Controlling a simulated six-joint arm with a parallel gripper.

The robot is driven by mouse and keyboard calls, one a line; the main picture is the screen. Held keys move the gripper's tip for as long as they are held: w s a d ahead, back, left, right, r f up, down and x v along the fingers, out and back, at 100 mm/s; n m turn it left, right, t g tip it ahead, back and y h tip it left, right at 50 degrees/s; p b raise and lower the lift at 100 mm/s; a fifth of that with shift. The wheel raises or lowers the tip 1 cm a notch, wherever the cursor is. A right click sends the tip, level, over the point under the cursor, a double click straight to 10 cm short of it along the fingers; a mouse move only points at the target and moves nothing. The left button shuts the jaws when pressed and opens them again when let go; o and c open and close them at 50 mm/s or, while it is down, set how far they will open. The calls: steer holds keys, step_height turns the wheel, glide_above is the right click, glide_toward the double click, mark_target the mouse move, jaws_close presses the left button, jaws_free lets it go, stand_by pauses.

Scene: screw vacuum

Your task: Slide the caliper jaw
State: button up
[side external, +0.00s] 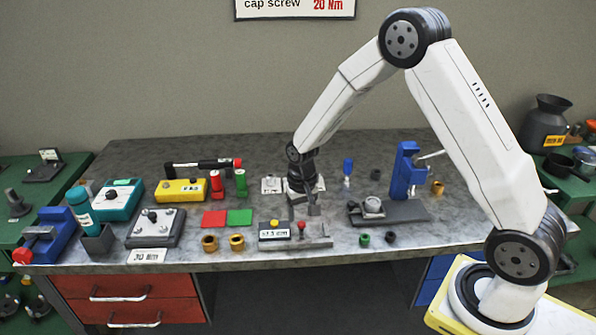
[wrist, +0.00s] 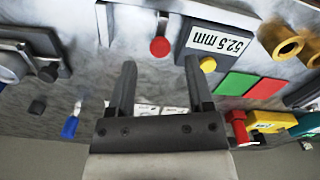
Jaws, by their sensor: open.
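The caliper (side external: 310,243) is a grey bar near the front edge of the bench, with a red knob (side external: 301,226) standing on it. The red knob (wrist: 160,47) and part of the grey caliper (wrist: 185,8) also show in the wrist view. A readout box (side external: 274,234) with a yellow button sits by its left part; its label (wrist: 213,43) reads 52.5 mm. My gripper (side external: 314,210) is open, behind and a little right of the red knob in the side view. In the wrist view, the knob lies ahead between the two fingertips (wrist: 159,62), apart from both.
Red and green pads (side external: 239,217) and brass rings (side external: 236,242) lie left of the caliper. Small green and black pieces (side external: 365,240) lie near the front edge.

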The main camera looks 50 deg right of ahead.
mark_target(303, 225)
steer(key=shift+r, duration=2.65)
steer(key=shift+s+a+r, duration=0.15)
steer(key=shift+s+r, duration=0.1)
steer(key=shift+s, duration=0.1)
steer(key=s+a+r+n+t, duration=0.1)
steer(key=s+a+n, duration=0.1)
steer(key=s, duration=0.5)
steer(key=s+a+r+n+t, duration=0.1)
steer(key=s+a+r+n, duration=0.1)
steer(key=s, duration=0.6)
steer(key=shift+a+r+n+t, duration=0.2)
steer(key=shift+n+t, duration=0.1)
steer(key=shift+n, duration=0.4)
